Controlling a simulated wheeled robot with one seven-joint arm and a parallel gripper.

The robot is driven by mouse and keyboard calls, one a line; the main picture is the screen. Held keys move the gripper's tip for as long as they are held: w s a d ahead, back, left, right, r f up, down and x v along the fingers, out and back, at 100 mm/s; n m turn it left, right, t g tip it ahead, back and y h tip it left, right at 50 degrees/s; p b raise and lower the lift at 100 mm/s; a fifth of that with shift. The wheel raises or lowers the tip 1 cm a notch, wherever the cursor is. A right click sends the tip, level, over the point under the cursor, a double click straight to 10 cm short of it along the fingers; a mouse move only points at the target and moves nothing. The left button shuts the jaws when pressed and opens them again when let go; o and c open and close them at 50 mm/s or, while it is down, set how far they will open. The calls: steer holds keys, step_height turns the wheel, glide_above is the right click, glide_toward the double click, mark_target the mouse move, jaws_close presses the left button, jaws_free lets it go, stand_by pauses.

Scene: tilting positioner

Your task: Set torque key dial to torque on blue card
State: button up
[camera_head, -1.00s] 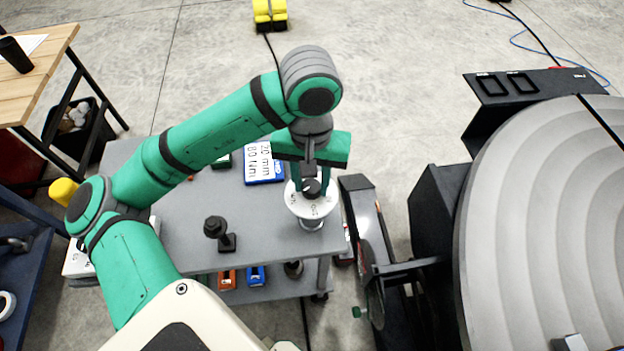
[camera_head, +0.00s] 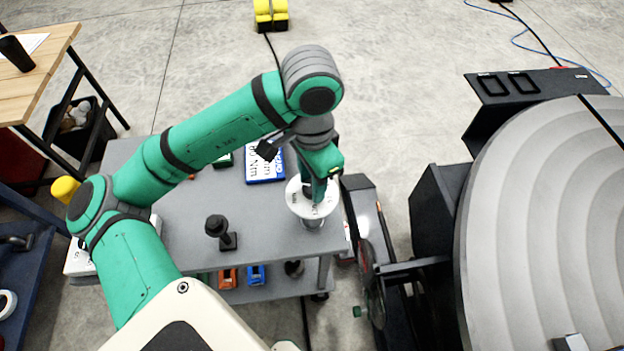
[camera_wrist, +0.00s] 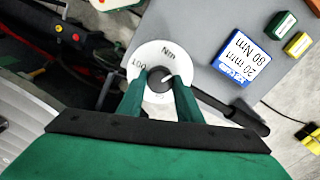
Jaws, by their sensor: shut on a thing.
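The torque key's round white dial plate (camera_head: 325,207) stands near the right edge of the grey cart top. In the wrist view its face (camera_wrist: 145,55) shows "Nm" and part of a "100" mark. My gripper (camera_wrist: 160,88) is shut on the dark centre knob (camera_wrist: 160,76), which bears a light pointer line. A black handle (camera_wrist: 235,112) extends from behind the right finger. The blue card (camera_head: 264,163) lies on the cart behind the dial; in the wrist view the card (camera_wrist: 241,57) reads "20 mm" and "80 Nm". Much of the scale is hidden by the fingers.
A black stand-like part (camera_head: 219,232) stands on the cart left of the dial. Green and yellow blocks (camera_wrist: 298,44) lie beyond the card. A large grey round positioner table (camera_head: 545,220) and dark machine parts are close on the right.

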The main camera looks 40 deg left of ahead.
steer(key=shift+m, duration=0.7)
steer(key=o, duration=1)
steer(key=shift+o, duration=0.2)
step_height(320, 180, up, 11)
